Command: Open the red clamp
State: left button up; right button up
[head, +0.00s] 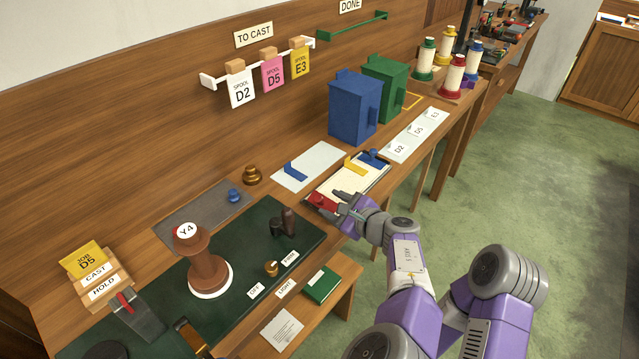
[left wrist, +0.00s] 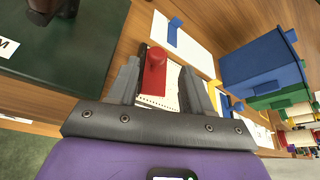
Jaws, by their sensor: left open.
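The red clamp (head: 319,201) sits at the near left end of a white notebook-like pad (head: 350,187) on the bench. In the left wrist view the red clamp (left wrist: 155,76) has a round knob on top. My left gripper (head: 343,203) is open, close to the clamp in the head view. In the left wrist view my left gripper (left wrist: 163,85) has one finger either side of the clamp's line, with gaps showing. I cannot tell whether any finger touches it. My right gripper is out of view.
A yellow bracket (head: 355,166) and a blue clamp (head: 374,158) are at the pad's far end. A blue box (head: 354,108) and a green box (head: 385,88) stand behind. A dark green mat (head: 245,285) with a brown stamp-like post (head: 206,262) lies left.

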aim_at(318, 201)
pick_arm(q)
jog(key=x, duration=0.2)
jog(key=b+x, duration=0.1)
jog(key=x, duration=0.2)
jog(key=shift+s+a+f+b, duration=0.15)
jog(key=shift+s+a+b, duration=0.05)
jog(key=shift+s+b, duration=0.1)
jog(key=shift+x, duration=0.8)
jog(key=shift+w, duration=0.1)
jog(key=shift+c, duration=0.5)
grip_shut()
jog(key=shift+n+t+b, duration=0.3)
jog(key=shift+n+b, duration=0.1)
jog(key=shift+b, duration=0.8)
jog(key=shift+s, duration=0.2)
jog(key=shift+o, duration=0.5)
grip_release()
